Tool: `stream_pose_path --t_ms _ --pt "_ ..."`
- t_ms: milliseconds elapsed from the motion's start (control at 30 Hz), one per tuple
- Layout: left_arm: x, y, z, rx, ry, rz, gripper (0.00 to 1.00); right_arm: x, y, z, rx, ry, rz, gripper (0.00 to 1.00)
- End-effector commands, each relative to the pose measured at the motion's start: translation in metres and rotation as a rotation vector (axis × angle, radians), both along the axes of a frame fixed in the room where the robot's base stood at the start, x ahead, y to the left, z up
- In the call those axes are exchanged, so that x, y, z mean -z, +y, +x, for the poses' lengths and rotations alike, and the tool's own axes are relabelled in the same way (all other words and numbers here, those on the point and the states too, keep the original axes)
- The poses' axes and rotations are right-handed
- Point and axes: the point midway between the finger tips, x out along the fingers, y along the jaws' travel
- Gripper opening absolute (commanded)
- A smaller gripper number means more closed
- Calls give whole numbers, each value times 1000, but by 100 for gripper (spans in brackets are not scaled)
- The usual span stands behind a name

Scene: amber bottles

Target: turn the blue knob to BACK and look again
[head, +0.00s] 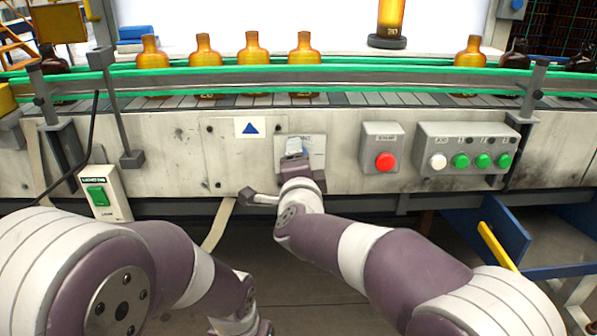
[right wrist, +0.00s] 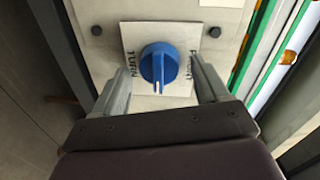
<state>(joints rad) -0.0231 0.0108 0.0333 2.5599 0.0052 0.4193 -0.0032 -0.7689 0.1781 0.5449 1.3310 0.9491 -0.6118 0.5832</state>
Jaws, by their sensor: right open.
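In the right wrist view the blue knob (right wrist: 159,62) sits on a pale square plate (right wrist: 133,38). A small white mark on the knob faces the bottom of that picture. Lettering runs along the plate's left and right sides; the right word seems to read FRONT. My right gripper (right wrist: 158,70) is open, its fingers on either side of the knob, with visible gaps. In the head view my right gripper (head: 293,147) covers the knob, and part of the plate (head: 315,155) shows. An amber bottle (head: 391,16) with a label stands on a dark disc (head: 387,42).
Several amber bottles (head: 252,50) stand on the conveyor behind green rails (head: 340,64). Right of the knob are a red button box (head: 381,148) and a panel (head: 466,147) with white and green buttons. A green switch box (head: 104,192) is at the left.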

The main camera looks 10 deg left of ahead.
Motion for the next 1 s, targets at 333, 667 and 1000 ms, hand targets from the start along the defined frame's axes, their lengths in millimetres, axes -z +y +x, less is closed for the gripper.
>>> stream_pose_path --t_ms 333,667,1000 --pt "9 0 0 0 0 0 0 -7 -22 -78 -4 0 1 74" --pt "7 0 0 0 0 0 0 -10 -34 -118 -1 0 0 74" --pt "7 0 0 0 0 0 0 6 -48 -106 -31 19 -110 74"
